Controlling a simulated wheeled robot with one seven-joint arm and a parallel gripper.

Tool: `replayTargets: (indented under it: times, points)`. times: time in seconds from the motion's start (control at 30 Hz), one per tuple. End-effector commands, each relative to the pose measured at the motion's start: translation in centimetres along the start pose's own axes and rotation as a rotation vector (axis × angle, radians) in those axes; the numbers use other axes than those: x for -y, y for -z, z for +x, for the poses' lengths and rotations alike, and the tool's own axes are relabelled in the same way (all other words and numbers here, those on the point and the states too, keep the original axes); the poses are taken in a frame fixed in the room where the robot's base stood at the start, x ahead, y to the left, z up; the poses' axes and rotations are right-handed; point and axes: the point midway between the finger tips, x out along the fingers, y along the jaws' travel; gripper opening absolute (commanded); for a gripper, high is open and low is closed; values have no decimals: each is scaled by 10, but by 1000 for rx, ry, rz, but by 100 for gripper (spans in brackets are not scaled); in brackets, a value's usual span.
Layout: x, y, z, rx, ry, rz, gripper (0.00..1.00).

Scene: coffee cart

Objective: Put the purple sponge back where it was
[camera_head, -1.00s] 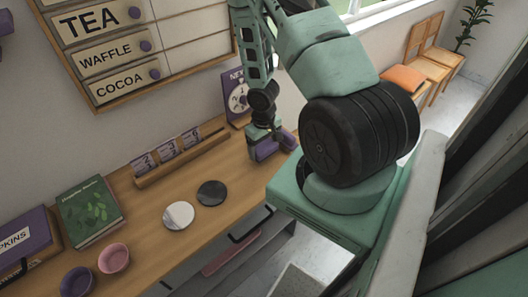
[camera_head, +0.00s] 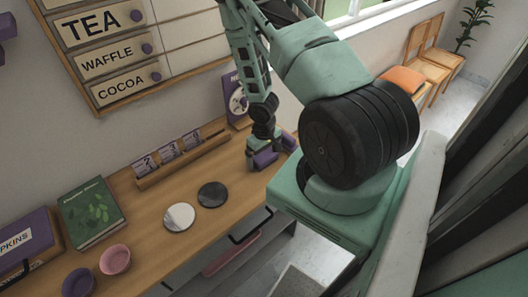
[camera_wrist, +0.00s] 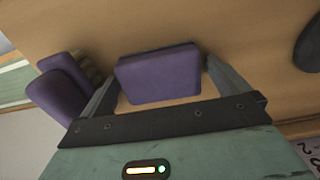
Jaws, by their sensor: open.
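The purple sponge (camera_wrist: 158,76) is a rounded block on the wooden counter in the wrist view. It lies between the two fingers of my gripper (camera_wrist: 163,64), which are open with a gap visible beside the sponge. In the head view the sponge (camera_head: 265,157) shows at the counter's right part, under my gripper (camera_head: 262,158). I cannot tell whether a finger touches it.
A dark round coaster (camera_head: 212,195) and a pale one (camera_head: 179,216) lie left of my gripper. A wooden card rack (camera_head: 183,160) and a purple-framed sign (camera_head: 238,98) stand behind. A green book (camera_head: 91,213) and bowls (camera_head: 114,260) are farther left.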

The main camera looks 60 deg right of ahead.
Motion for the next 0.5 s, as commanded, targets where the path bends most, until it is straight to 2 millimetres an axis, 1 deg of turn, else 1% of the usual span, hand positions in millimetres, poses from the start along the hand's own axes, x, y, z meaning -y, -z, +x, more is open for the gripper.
replayTargets:
  times: [0.13, 0.23, 0.5]
  points:
    - [0, 1, -8, -3, 1, 1, 100]
    - [0, 1, -20, -3, 1, 2, 100]
    - [-1, 1, -66, -6, 0, 2, 100]
